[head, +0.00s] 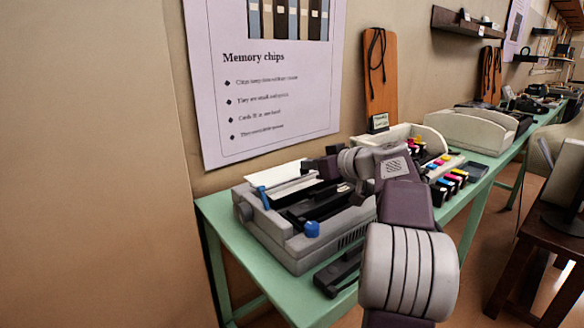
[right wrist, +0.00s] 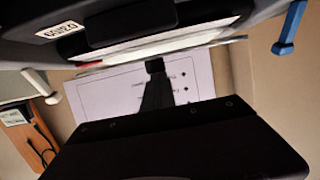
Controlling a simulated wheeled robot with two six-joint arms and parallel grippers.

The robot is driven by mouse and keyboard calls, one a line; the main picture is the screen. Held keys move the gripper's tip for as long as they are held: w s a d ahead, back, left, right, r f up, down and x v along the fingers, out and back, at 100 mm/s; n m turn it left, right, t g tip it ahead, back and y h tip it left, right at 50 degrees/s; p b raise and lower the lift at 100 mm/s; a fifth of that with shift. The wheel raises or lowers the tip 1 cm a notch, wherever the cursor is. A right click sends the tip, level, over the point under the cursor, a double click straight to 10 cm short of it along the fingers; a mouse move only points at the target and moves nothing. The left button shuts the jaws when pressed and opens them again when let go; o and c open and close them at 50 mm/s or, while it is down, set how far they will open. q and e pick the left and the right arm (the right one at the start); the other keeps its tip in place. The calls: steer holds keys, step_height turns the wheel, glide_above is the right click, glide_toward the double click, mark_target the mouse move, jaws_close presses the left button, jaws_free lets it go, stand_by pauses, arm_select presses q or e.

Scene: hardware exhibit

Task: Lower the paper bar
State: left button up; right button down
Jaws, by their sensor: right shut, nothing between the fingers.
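A grey dot-matrix printer (head: 300,252) stands on the green table, with a white paper sheet (head: 283,184) at its back. My right gripper (head: 309,165) is above the printer's rear, shut and empty. In the right wrist view its fingers (right wrist: 155,68) point toward the printer, between a blue lever (right wrist: 289,28) and a pale lever (right wrist: 41,86).
The green table (head: 222,222) runs along the wall, with a poster (head: 270,95) above the printer. A black object (head: 338,273) lies in front of the printer. Colored cartridges (head: 450,182) and pale casings (head: 470,131) stand to the right. A brown stool (head: 530,225) is at far right.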

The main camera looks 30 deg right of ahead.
arm_select(q)
steer(key=shift+f+p, duration=0.25)
steer(key=shift+p, duration=0.15)
arm_select(e)
steer(key=shift+f, duration=0.15)
